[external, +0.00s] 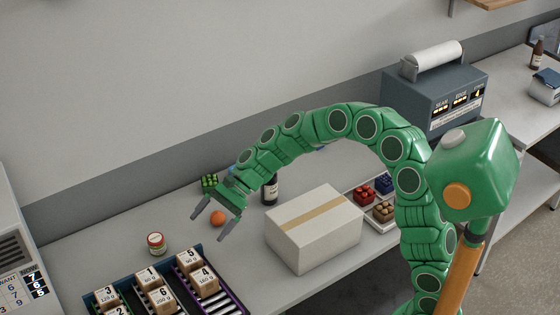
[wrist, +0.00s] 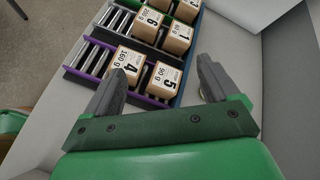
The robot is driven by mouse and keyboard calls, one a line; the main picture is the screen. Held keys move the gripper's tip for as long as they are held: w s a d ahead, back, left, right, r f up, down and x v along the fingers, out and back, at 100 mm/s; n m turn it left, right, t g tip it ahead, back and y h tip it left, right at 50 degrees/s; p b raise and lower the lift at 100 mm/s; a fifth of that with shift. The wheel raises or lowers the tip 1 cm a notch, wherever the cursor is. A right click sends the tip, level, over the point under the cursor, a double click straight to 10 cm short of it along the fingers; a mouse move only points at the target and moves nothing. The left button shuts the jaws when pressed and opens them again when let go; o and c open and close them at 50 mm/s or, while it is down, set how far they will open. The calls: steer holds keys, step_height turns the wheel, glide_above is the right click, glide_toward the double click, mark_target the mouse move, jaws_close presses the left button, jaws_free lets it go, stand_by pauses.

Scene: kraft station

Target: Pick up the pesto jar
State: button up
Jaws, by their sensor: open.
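A small jar (external: 156,243) with a reddish lid and a pale label stands upright on the counter at the left in the external view. The jar does not show in the wrist view.
A rack (external: 232,299) with numbered blocks stands in front of the jar. Bare counter surrounds the jar's left side.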

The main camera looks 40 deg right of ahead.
steer(key=w+a+f+m+t+y, duration=0.1)
steer(key=w+a+f+m, duration=0.1)
steer(key=w+f, duration=0.15)
steer(key=w+a+f+m+y, duration=0.1)
steer(key=w+a+f+m, duration=0.15)
steer(key=w, duration=0.25)
steer(key=m+t, duration=0.2)
steer(key=m, duration=0.3)
glide_toward(150, 243)
steer(key=shift+w+a+f+n, duration=0.15)
steer(key=shift+w+a+f, duration=0.1)
steer(key=shift+a+f, duration=0.3)
steer(key=shift+w+a+f+n, duration=0.1)
steer(key=shift+w+a+f, duration=0.15)
steer(key=shift+a+f, duration=0.25)
steer(key=shift+x, duration=1.25)
steer(key=shift+w+f+x, duration=0.15)
steer(key=shift+x, duration=0.8)
steer(key=shift+w+f+x, duration=0.15)
steer(key=shift+x, duration=0.8)
steer(key=shift+w+a+f, duration=0.1)
steer(key=shift+a+f, duration=0.05)
steer(key=shift+a, duration=0.25)
steer(key=c, duration=1.2)
